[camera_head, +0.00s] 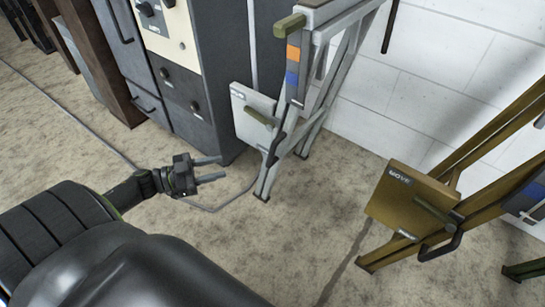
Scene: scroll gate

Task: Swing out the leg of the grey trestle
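The grey trestle (331,22) stands upright at the upper middle, beside the dark cabinet and in front of the white block wall. Orange and blue bands mark its near post. A pale plate (249,113) with an olive peg is on its lower left side, and a dark handle (274,148) is low on the post. My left gripper (217,169) is left of the trestle's foot, apart from it. Its two fingers are spread and point right, with nothing between them. My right gripper is not in view.
A brown trestle (412,199) with a plate, peg and dark handle stands at the right. A grey cabinet (176,75) with knobs is left of the grey trestle. A cable (95,136) runs over the floor. Floor between the trestles is clear.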

